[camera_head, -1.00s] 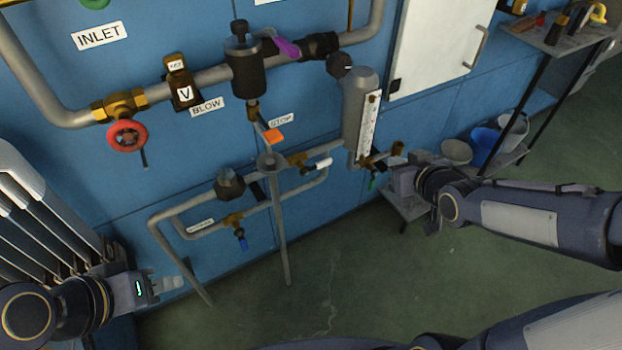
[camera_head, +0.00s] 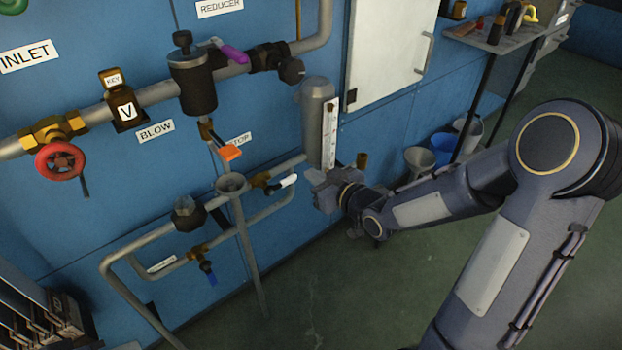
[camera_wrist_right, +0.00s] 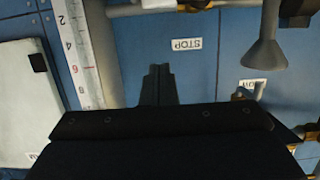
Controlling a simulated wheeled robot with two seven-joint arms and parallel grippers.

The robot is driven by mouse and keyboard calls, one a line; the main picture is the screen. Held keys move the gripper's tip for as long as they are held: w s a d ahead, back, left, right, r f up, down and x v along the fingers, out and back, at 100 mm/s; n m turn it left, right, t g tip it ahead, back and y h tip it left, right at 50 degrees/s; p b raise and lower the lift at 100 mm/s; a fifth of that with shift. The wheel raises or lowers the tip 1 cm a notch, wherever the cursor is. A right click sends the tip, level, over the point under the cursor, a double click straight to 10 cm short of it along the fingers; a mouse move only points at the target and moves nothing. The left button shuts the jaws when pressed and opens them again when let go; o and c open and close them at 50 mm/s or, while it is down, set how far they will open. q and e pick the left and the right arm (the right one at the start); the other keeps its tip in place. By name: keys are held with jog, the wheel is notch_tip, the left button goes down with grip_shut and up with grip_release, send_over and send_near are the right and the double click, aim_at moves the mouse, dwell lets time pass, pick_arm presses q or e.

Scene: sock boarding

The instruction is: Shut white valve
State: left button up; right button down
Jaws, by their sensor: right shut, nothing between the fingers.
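The white valve (camera_head: 288,181) is a white lever handle on a brass body, on the lower pipe just right of the grey funnel. The handle points right and slightly up. In the wrist view a pale handle, likely the same one, shows at the top edge (camera_wrist_right: 158,3), beside brass. My right gripper (camera_head: 314,180) is just right of the handle, under the gauge column. In the wrist view its fingers (camera_wrist_right: 157,84) are together and empty. I cannot tell whether they touch the handle. My left gripper is out of view.
The grey funnel (camera_head: 232,184) and an orange-handled valve (camera_head: 230,152) are left of the white valve. The gauge column (camera_head: 318,110) stands close above my right gripper. A blue-handled valve (camera_head: 208,272) hangs lower left. Buckets (camera_head: 443,148) stand right; the floor below is clear.

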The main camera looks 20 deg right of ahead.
send_over(296, 177)
jog(key=s, duration=0.3)
notch_tip(296, 177, down, 2)
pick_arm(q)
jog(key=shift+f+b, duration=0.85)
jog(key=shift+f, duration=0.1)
pick_arm(e)
jog(key=shift+w+a+f, duration=0.1)
jog(key=shift+a+f, duration=0.1)
jog(key=shift+f, duration=0.8)
jog(key=shift+w+a+f, duration=0.1)
jog(key=shift+a+f, duration=0.05)
jog(key=shift+f, duration=0.85)
